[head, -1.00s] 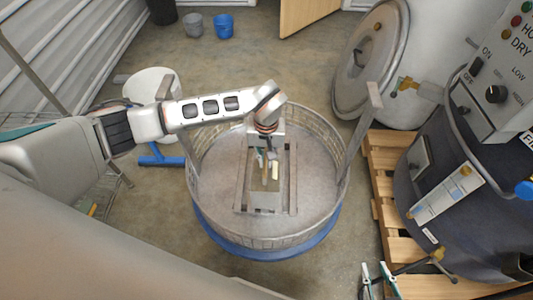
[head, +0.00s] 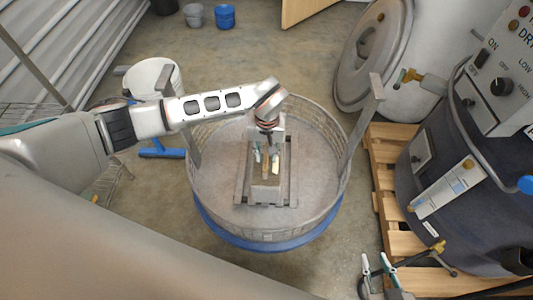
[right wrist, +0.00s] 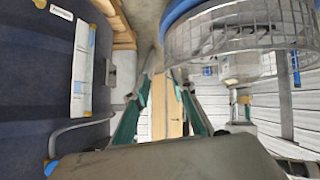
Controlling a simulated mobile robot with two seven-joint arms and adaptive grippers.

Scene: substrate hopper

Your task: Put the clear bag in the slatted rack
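My left gripper (head: 266,158) points down inside the round wire-walled basket (head: 222,193). Its two fingers are apart on either side of a narrow tan strip; contact cannot be made out. Below it a small pale, greyish item (head: 265,193), possibly the clear bag, lies between two grey rails. These rails look like the slatted rack (head: 241,178) on the basket floor. The hand and wrist hide part of both. My right gripper (head: 377,268) is open and empty at the bottom right, outside the basket; its spread fingers also show in the right wrist view (right wrist: 168,105).
A dark drum with a control panel (head: 500,92) stands on a wooden pallet (head: 384,180) at the right. A grey vessel with a round lid (head: 372,50) is behind. A white bucket (head: 152,80) stands at left. Upright posts flank the basket. Floor between basket and pallet is clear.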

